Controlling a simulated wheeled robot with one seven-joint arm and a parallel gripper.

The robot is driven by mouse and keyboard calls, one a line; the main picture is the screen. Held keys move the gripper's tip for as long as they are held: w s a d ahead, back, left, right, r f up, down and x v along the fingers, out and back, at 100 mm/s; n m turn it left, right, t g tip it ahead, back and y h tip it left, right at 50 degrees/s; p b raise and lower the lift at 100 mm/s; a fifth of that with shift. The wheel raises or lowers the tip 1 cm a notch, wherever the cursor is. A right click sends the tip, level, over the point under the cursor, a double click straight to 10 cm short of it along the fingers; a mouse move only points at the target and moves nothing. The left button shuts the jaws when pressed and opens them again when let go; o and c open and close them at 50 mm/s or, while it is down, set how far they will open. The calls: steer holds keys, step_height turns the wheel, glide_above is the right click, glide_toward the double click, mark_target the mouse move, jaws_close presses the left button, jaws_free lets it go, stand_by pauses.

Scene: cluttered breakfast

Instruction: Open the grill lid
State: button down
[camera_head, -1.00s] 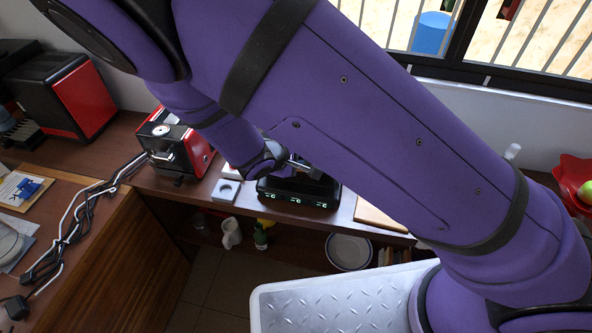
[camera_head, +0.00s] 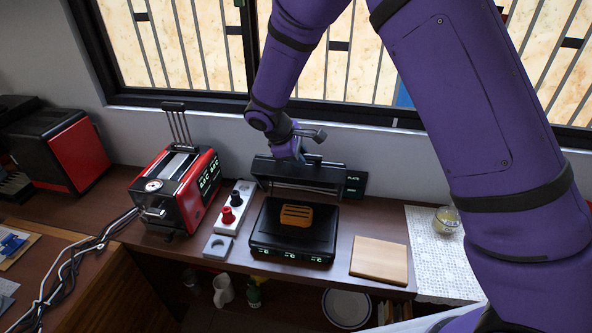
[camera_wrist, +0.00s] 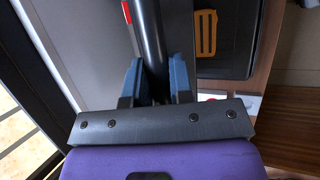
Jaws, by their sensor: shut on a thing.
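The black grill (camera_head: 262,237) stands on the counter with green lit displays on its front. Its lid (camera_head: 300,176) is tilted up at the back, so the lower plate is exposed. A brown slotted slice (camera_head: 296,215) lies on that plate; it also shows in the wrist view (camera_wrist: 205,32). My gripper (camera_head: 308,134) is above and behind the plate, at the raised lid. In the wrist view, the blue fingers of my gripper (camera_wrist: 156,78) are on either side of a black handle bar (camera_wrist: 152,35), shut on it.
A red toaster (camera_head: 190,196) and a white power strip (camera_head: 238,203) are left of the grill. A wooden board (camera_head: 379,260) lies to its right, then a white lace mat (camera_head: 425,247) with a glass (camera_head: 446,220). The barred window is close behind.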

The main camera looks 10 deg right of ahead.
steer(key=shift+g+y, duration=0.3)
steer(key=shift+g, duration=0.5)
steer(key=w, duration=0.1)
steer(key=w+d, duration=0.1)
steer(key=w+r, duration=0.1)
steer(key=w, duration=0.1)
steer(key=shift+d+r, duration=0.1)
steer(key=shift+d, duration=0.15)
steer(key=shift+w+d+r, duration=0.15)
steer(key=shift+w+d, duration=0.1)
steer(key=shift+w, duration=0.45)
steer(key=shift+w+d+r, duration=0.1)
steer(key=shift+w+d, duration=0.15)
steer(key=shift+w, duration=0.4)
steer(key=c, duration=1)
jaws_free()
steer(key=shift+a+r, duration=0.1)
steer(key=v, duration=1)
steer(key=shift+a+r, duration=0.1)
steer(key=shift+r, duration=0.1)
